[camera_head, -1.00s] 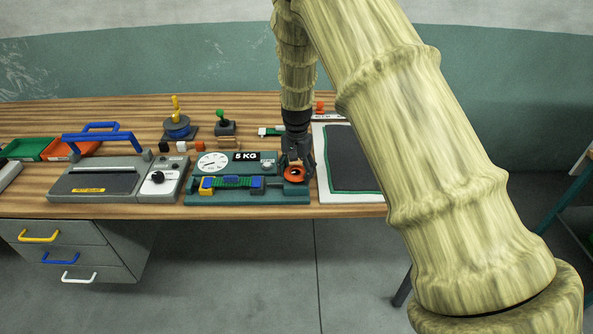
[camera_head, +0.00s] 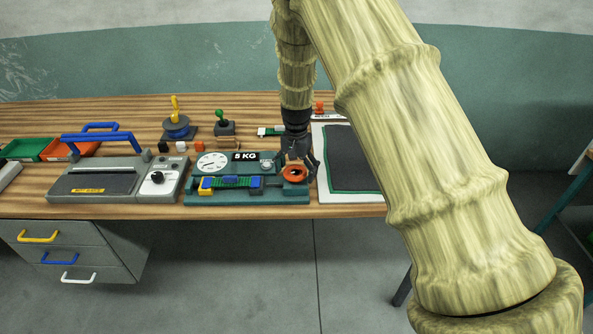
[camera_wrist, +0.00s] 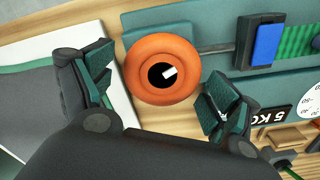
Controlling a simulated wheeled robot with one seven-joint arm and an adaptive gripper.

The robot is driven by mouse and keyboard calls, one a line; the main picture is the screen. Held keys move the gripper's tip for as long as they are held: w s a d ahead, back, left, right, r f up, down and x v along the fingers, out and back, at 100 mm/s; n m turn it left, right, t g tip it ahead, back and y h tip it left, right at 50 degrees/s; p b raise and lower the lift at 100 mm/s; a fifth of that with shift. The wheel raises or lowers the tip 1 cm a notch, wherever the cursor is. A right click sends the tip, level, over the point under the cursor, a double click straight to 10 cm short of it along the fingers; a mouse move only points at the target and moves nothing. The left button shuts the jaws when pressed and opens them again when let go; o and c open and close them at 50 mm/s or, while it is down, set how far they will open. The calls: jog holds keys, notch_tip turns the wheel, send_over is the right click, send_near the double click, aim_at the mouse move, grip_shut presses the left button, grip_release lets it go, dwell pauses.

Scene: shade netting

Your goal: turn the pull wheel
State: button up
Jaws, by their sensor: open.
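The orange ring-shaped pull wheel (camera_head: 293,178) sits at the right end of a teal tester base (camera_head: 240,198) in the head view. In the wrist view the wheel (camera_wrist: 138,72) has a dark centre with a white mark in it. My gripper (camera_head: 304,160) is at the wheel, its fingers spread. In the wrist view my gripper (camera_wrist: 157,78) has one finger on each side of the wheel, the left one apart from it and the right one closer. The jaws are open and hold nothing. Exact finger height over the wheel is unclear.
A grey sealer (camera_head: 97,183) stands left. A dark mat (camera_head: 352,165) lies right of the wheel. My arm covers the right of the head view.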

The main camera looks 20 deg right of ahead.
aim_at(296, 170)
notch_tip(296, 170, up, 12)
dwell(0.5)
jog(key=shift+f, duration=0.1)
dwell(1.4)
